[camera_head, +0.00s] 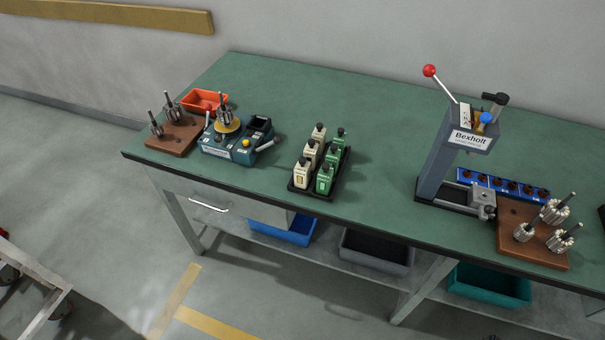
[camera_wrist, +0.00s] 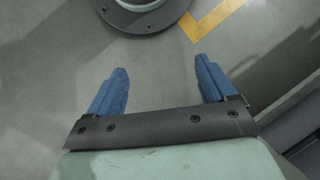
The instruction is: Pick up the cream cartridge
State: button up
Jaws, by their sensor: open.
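Several cartridges stand upright in a black tray (camera_head: 293,188) near the middle of the green bench. The left column holds cream cartridges: a front one (camera_head: 302,174), a middle one (camera_head: 310,153) and a back one (camera_head: 319,137). The right column holds green cartridges (camera_head: 324,178). My gripper (camera_wrist: 161,82) shows only in the wrist view, with its two blue fingers spread apart and nothing between them. It points at the grey floor, away from the bench top. No cartridge is visible in the wrist view.
Left of the tray is a teal winding device (camera_head: 217,148), with a wooden block (camera_head: 173,137) of armatures and an orange bin (camera_head: 203,101) beyond. Right are a lever press (camera_head: 445,155), a blue rack (camera_head: 490,181) and another wooden block (camera_head: 523,243). Bench around the tray is clear.

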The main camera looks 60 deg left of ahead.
jog(key=w+a+r+n, duration=0.2)
jog(key=a+r, duration=0.5)
jog(key=a, duration=0.3)
notch_tip(320, 180, up, 41)
jog(key=n+t, duration=0.5)
jog(key=n, duration=0.8)
send_over(302, 169)
jog(key=shift+w+a+y, duration=0.15)
jog(key=shift+w+y, duration=0.25)
jog(key=shift+w, duration=0.05)
jog(key=shift+s+a, duration=0.1)
notch_tip(302, 169, down, 8)
jog(key=shift+a+f, duration=0.15)
jog(key=shift+f, duration=1.2)
jog(key=shift+a+f, duration=0.15)
jog(key=shift+f, duration=1.15)
